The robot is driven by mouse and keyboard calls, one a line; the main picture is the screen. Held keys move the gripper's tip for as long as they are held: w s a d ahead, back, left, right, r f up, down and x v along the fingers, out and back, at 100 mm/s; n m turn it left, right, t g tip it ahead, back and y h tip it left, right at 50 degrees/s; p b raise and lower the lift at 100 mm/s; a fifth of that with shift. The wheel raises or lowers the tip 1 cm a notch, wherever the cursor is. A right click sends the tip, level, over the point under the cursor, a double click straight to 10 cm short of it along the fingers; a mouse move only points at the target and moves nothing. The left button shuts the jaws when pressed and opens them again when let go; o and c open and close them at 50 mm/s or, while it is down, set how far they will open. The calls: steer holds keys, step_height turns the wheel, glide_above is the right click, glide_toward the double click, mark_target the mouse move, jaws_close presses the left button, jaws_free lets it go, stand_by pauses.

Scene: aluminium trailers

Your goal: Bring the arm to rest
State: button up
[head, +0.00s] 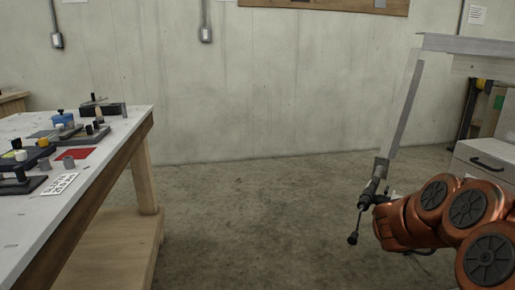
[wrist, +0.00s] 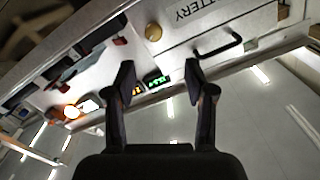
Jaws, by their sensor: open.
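My gripper (wrist: 159,76) shows in the wrist view, its two dark fingers spread well apart with nothing between them. Beyond the fingertips is a pale panel (wrist: 178,55) with lettering that reads BATTERY upside down, a dark handle, a brass-coloured knob and small lit displays. No contact between the fingers and the panel can be made out. In the head view my orange arm is folded at the lower right, and I cannot pick out the gripper there with certainty.
A workbench (head: 128,150) with several small fixtures stands at the left. A grey metal bar (head: 405,110) slants down at the right, near my arm. A cabinet with a handled drawer (head: 485,160) stands at the right edge. The floor (head: 240,220) between is clear.

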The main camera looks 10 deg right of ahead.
steer(key=w+a+r+n+t+y+p, duration=0.45)
steer(key=w+a+r+t, duration=0.2)
steer(key=a, duration=0.25)
steer(key=w+a+r+n+t+y+p, duration=0.4)
steer(key=w+a+r+t+p, duration=0.15)
steer(key=w+a, duration=0.3)
steer(key=s+a+r+n+g+y+p, duration=0.1)
steer(key=a+r+n+y+p, duration=0.25)
steer(key=a, duration=0.65)
steer(key=s+a+r+n+y+p, duration=0.1)
steer(key=a+r+n+y+p, duration=0.3)
steer(key=a, duration=0.6)
steer(key=s+a+n+g+y+p, duration=0.25)
steer(key=s+a+p, duration=0.25)
steer(key=s, duration=0.3)
steer(key=s+a+n+g+y+p, duration=0.2)
steer(key=s+a+g+p, duration=0.25)
steer(key=s+a, duration=0.2)
steer(key=s+d+r+g+h+p, duration=0.1)
steer(key=s+g+p, duration=0.1)
steer(key=s, duration=0.6)
steer(key=s+d+r+n+g+p, duration=0.1)
steer(key=s+p, duration=0.3)
steer(key=s, duration=0.4)
steer(key=s+d+r+g+h+p, duration=0.1)
steer(key=s+g, duration=0.3)
steer(key=s, duration=0.4)
steer(key=shift+s+d+r+n+h+p, duration=0.35)
steer(key=shift+d+r+p, duration=0.1)
steer(key=shift+d+p, duration=0.4)
